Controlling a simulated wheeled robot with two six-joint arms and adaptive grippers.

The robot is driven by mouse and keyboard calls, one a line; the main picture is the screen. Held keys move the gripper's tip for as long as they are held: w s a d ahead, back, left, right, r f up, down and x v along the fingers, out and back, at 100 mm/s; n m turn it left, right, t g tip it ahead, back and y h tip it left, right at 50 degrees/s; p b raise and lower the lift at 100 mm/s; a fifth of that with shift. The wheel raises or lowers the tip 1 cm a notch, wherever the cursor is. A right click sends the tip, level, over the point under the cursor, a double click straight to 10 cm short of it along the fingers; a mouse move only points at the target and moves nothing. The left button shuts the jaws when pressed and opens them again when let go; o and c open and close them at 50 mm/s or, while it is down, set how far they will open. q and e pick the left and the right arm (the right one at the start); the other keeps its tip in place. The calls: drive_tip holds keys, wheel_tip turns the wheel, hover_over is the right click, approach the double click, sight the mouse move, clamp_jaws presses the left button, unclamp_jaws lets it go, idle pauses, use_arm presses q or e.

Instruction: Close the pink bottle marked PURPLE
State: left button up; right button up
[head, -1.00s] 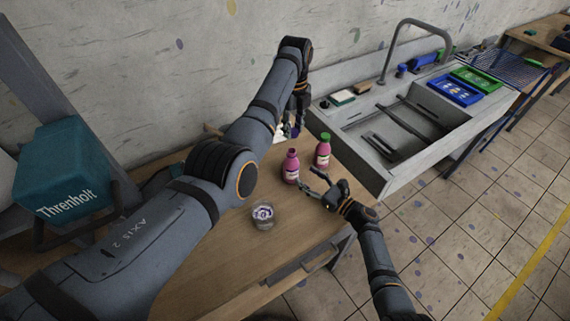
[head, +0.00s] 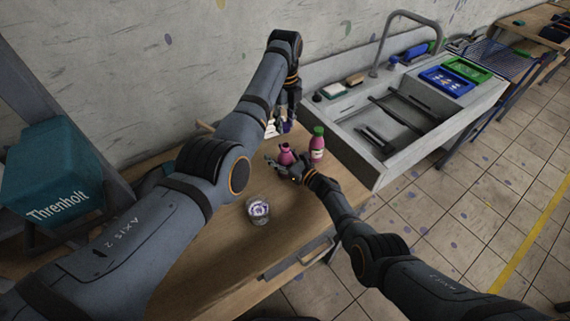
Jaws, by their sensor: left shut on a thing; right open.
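A pink bottle (head: 286,155) without a cap stands upright on the wooden table, its label too small to read. A second pink bottle (head: 317,147) with a green cap stands just right of it. My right gripper (head: 284,168) is open, its fingers in front of the uncapped bottle and hiding its lower part; I cannot tell whether they touch it. My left gripper (head: 286,124) points down behind the bottles, shut on a small dark purple thing that looks like a cap, partly hidden by the fingers.
A clear cup (head: 258,209) with purple and white contents stands on the table (head: 215,255) nearer me. A sink (head: 400,130) with blue and green trays adjoins at the right. A teal box (head: 52,175) is at the left. The front of the table is mostly clear.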

drive_tip(key=shift+w+a, duration=0.1)
idle(0.3)
clamp_jaws()
